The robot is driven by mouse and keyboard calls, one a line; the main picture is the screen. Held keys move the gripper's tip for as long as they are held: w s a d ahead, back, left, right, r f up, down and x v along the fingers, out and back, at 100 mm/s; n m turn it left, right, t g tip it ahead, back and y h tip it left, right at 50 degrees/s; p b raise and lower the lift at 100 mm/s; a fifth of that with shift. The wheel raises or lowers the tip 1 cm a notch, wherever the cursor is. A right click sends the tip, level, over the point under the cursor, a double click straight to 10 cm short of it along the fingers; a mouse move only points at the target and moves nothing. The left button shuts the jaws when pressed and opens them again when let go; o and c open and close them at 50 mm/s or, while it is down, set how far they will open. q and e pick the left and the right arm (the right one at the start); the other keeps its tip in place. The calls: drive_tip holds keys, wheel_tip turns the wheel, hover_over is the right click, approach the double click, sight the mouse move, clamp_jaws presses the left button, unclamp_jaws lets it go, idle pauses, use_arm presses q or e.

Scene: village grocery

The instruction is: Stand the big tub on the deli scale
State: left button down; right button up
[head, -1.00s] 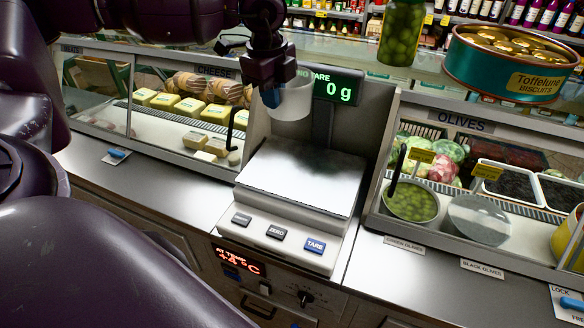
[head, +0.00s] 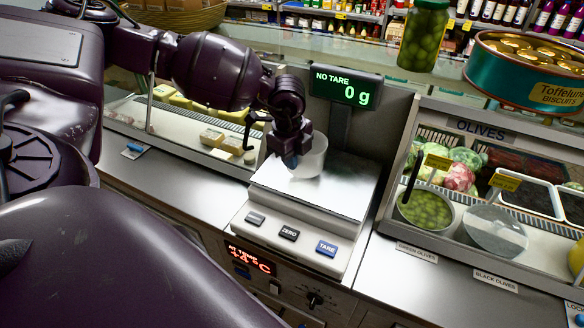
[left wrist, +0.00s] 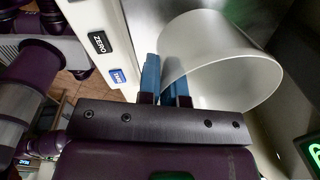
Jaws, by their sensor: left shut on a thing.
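The big tub (head: 314,157) is a pale, translucent, round tub with an open top. My left gripper (head: 292,160) is shut on the left side of its wall and holds it upright over the back left part of the scale's plate. The deli scale (head: 322,189) has a bare metal plate and a display (head: 345,88) reading 0 g and NO TARE. In the left wrist view the blue fingers (left wrist: 163,80) pinch the wall of the tub (left wrist: 225,65). Whether the tub's base touches the plate cannot be told. My right gripper is not in view.
The cheese case (head: 190,125) is left of the scale. The olives case (head: 480,140) is to the right, with a green olive bowl (head: 425,208). A jar (head: 424,35) and a biscuit tin (head: 525,75) stand on the glass above. The plate's front is clear.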

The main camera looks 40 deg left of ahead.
sight(292, 174)
use_arm(q)
wheel_tip(292, 174, down, 3)
drive_tip(key=shift+r, duration=0.2)
drive_tip(key=shift+f, duration=0.3)
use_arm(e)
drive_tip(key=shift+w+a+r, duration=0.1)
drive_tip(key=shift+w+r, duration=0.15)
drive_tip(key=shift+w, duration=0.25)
use_arm(q)
drive_tip(key=shift+f, duration=0.15)
drive_tip(key=c, duration=1.3)
unclamp_jaws()
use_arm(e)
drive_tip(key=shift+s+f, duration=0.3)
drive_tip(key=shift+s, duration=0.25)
